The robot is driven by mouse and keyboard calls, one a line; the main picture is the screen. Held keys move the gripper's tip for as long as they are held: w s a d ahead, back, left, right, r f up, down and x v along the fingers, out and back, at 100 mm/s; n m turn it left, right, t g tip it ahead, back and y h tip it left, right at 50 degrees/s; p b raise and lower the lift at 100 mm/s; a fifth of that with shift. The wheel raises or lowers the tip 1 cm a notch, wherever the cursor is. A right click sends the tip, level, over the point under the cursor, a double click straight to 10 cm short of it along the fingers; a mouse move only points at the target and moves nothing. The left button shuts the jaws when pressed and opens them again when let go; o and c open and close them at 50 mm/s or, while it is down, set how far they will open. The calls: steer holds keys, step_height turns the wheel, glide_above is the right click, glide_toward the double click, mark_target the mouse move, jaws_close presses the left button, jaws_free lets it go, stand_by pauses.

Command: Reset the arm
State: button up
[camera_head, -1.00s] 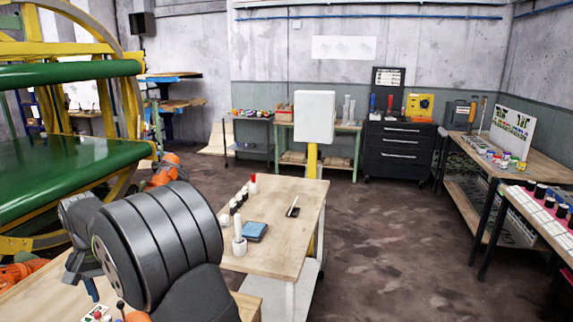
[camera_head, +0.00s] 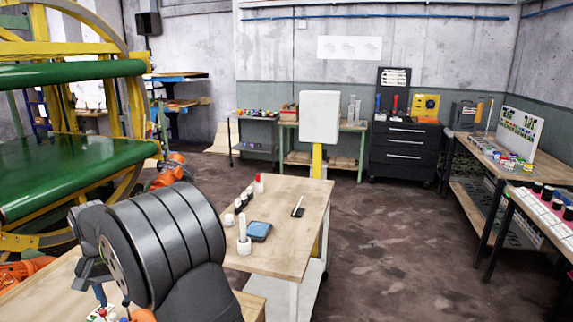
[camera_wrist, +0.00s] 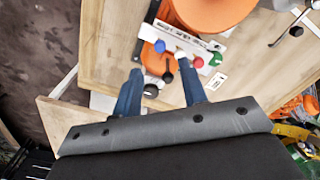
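My arm's large grey ribbed link (camera_head: 165,245) fills the lower left of the head view. My gripper shows in the wrist view (camera_wrist: 161,90) with its two blue fingers apart, open and holding nothing that I can see. In the head view only a blue finger (camera_head: 101,295) shows below the wrist. Under the fingers is a wooden bench (camera_wrist: 110,45) with a white panel (camera_wrist: 180,42) carrying red, blue, green and black knobs. I cannot tell whether the fingertips touch anything.
An orange round part (camera_wrist: 212,10) stands beside the panel. A wooden table (camera_head: 285,255) ahead holds a blue block (camera_head: 259,231), white cylinders and a dark pen-like item. A green-and-yellow ring machine (camera_head: 70,160) stands at left. The floor at right (camera_head: 400,250) is clear.

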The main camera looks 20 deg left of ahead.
mark_target(123, 320)
step_height(123, 320, down, 7)
steer(key=shift+f, duration=0.1)
steer(key=d+r+n+y, duration=0.1)
steer(key=r+n, duration=0.1)
steer(key=r, duration=0.5)
steer(key=d+r+n+y, duration=0.2)
steer(key=r, duration=0.5)
steer(key=shift+w+d+r, duration=0.25)
steer(key=shift+r, duration=0.1)
stand_by(0.3)
stand_by(0.4)
steer(key=shift+s+a+r+m+h, duration=0.15)
steer(key=shift+a+r+m+h, duration=0.35)
steer(key=shift+a+m+h, duration=0.35)
steer(key=shift+s+a+r+m+h, duration=0.1)
steer(key=shift+a+r+m+h, duration=0.5)
steer(key=shift+a+m, duration=0.45)
